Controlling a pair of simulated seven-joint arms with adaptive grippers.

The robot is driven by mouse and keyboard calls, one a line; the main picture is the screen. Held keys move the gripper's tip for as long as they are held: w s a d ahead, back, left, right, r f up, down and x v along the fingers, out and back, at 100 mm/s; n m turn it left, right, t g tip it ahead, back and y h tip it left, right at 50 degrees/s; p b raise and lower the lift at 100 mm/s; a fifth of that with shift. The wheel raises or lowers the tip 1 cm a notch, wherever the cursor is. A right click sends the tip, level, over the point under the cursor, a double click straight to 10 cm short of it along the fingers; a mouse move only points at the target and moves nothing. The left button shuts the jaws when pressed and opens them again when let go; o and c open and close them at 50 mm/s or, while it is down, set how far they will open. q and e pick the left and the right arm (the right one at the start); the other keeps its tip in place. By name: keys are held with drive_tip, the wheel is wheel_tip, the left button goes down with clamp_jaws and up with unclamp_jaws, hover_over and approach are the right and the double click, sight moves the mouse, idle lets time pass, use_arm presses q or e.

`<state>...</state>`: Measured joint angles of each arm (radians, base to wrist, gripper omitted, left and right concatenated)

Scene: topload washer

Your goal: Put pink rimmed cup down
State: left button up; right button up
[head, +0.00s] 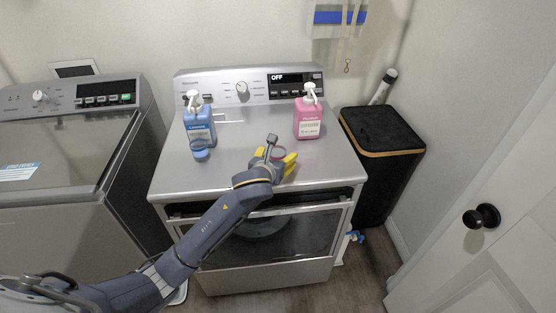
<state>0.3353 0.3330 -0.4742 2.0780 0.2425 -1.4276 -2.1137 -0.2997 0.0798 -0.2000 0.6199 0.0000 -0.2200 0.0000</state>
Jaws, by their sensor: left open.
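The pink rimmed cup (279,152) is on or just above the top of the silver machine (240,172), right of its middle. Only part of its pinkish rim shows behind my left gripper; its base is hidden. My left gripper (288,160), with yellow fingers, is open right at the cup. I cannot tell whether the fingers touch it. My right gripper is not in view.
A blue bottle (200,127) with a blue cup (200,150) in front stands on the left of the top. A pink bottle (308,119) stands at the back right. A topload washer (60,150) is at left, a black hamper (380,135) at right.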

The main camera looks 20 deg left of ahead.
use_arm(q)
drive_tip(key=c, duration=1)
drive_tip(key=shift+c, duration=0.2)
drive_tip(key=shift+r, duration=0.15)
